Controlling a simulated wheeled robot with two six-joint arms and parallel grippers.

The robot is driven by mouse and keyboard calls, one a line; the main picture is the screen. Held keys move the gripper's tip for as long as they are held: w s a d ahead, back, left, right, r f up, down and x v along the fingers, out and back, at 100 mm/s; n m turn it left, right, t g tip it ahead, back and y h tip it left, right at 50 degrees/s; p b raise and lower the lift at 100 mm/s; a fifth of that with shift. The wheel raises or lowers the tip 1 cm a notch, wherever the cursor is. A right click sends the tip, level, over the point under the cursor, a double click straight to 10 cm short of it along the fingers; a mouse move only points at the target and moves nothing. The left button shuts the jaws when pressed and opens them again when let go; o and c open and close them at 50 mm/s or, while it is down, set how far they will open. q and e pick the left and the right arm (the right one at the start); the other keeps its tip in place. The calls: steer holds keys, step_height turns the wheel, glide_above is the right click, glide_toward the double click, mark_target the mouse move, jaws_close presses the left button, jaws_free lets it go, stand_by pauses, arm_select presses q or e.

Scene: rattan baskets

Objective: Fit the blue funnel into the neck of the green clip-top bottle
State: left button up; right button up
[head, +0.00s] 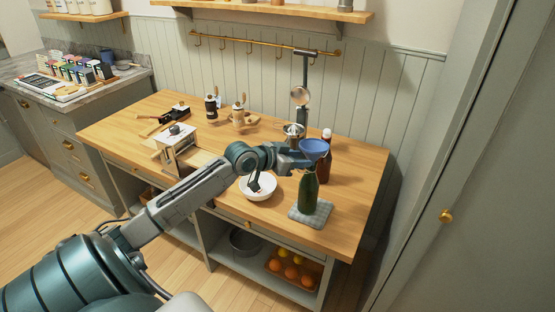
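The green bottle (308,192) stands upright on a grey checked mat (323,212) near the right end of the wooden table. The blue funnel (314,147) is directly above the bottle's mouth, wide end up. My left gripper (302,158) reaches in from the left and appears shut on the funnel's left side; the fingertips are small and partly hidden. I cannot tell whether the spout is inside the neck or just over it. The bottle's clip is too small to make out. My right gripper is not in view.
A brown bottle (325,157) with a pale cap stands close behind the green bottle. A white bowl (259,192) sits below my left wrist. A metal stand (305,80) rises behind. Grinders (212,108) and a white box (177,142) are further left. The table's right end is clear.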

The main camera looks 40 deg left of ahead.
arm_select(q)
steer(key=p+v, duration=0.1)
steer(key=v, duration=0.6)
steer(key=shift+r, duration=0.25)
steer(key=shift+s, duration=0.1)
stand_by(0.4)
